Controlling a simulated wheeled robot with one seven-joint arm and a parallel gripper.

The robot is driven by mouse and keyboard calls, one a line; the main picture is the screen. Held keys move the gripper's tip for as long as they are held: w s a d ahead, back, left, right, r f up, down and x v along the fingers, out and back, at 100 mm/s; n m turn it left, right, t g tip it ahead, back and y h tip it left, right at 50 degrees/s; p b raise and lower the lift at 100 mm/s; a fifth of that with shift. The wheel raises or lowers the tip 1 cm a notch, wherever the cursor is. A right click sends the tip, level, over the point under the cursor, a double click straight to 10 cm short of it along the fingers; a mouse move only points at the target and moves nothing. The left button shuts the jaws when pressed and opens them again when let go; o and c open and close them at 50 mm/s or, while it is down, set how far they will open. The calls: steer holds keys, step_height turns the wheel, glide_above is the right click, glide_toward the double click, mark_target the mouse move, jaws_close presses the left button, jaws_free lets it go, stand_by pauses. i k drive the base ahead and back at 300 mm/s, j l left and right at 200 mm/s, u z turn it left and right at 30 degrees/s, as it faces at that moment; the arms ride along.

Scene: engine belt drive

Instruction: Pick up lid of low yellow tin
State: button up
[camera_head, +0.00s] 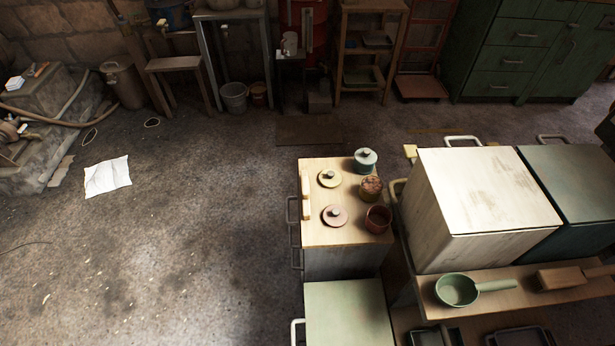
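A pale yellow round lid (329,178) with a dark knob lies near the middle left of a wooden-topped cabinet (318,239). It looks flat on the wood, but I cannot tell whether a very low tin is under it. To its right stands a small, low yellowish tin (371,190) with reddish-brown contents showing at its open top. My gripper is not in view, and nothing touches the lid.
On the same top are a pinkish lid (334,215), an open red-brown pot (378,219), a lidded blue-grey pot (366,160) and a wooden bar (306,188). A white box (485,190) stands right. A green saucepan (457,290) sits on a lower shelf. Floor at left is mostly clear.

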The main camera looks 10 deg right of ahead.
mark_target(329, 178)
steer(key=j+z, duration=0.35)
steer(key=j, duration=0.95)
steer(key=j+z, duration=0.35)
steer(key=j, duration=1)
steer(key=i+j+z, duration=0.15)
steer(key=j, duration=0.25)
steer(key=i+j+z, duration=0.2)
steer(key=j, duration=0.25)
steer(key=i+j+z, duration=0.15)
steer(key=j, duration=0.3)
steer(key=j+z, duration=0.15)
steer(key=j, duration=0.3)
steer(key=i+j, duration=0.45)
steer(key=j, duration=0.15)
steer(key=z, duration=0.05)
